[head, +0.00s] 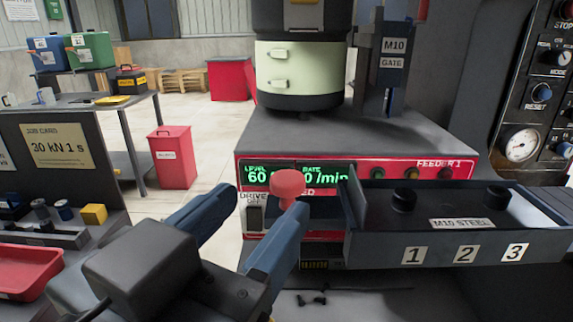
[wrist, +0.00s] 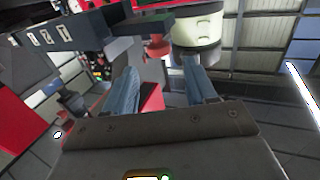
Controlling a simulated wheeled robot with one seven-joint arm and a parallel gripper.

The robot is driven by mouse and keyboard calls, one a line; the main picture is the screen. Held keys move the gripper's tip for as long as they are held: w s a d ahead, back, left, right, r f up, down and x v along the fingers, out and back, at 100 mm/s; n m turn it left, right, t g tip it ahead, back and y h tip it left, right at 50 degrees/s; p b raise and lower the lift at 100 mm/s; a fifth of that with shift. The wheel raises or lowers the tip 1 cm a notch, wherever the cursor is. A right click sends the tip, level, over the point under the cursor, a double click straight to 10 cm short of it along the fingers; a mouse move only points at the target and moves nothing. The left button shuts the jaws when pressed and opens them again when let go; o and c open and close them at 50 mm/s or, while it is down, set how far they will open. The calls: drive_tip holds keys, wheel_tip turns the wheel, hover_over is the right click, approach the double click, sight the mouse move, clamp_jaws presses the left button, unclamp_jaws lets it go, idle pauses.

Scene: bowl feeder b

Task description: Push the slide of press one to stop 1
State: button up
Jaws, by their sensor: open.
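My gripper (head: 262,198) is open and empty, its two blue fingers pointing towards the feeder front. A red round knob (head: 287,187) shows just beyond the right fingertip, left of the dark tray. In the wrist view the knob (wrist: 157,45) appears between and beyond the fingers, apart from them. The dark tray (head: 550,240) carries the labels 1, 2 and 3 and "M10 STEEL". No label reading press one shows; the red front panel (head: 390,165) reads "FEEDER 1". I cannot tell whether the knob belongs to the slide.
Two black knobs (head: 404,198) stand in the tray. A bowl feeder (head: 299,75) and the M10 gate (head: 391,60) stand above the panel. A control panel (head: 535,100) is at right. A bench with a red tray (head: 28,272) is at left. Open floor lies behind.

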sight(287, 176)
drive_tip(key=p+x, duration=0.1)
drive_tip(key=x, duration=0.6)
drive_tip(key=shift+w+d, duration=0.1)
drive_tip(key=shift+c, duration=0.5)
clamp_jaws()
drive_tip(key=shift+r, duration=0.1)
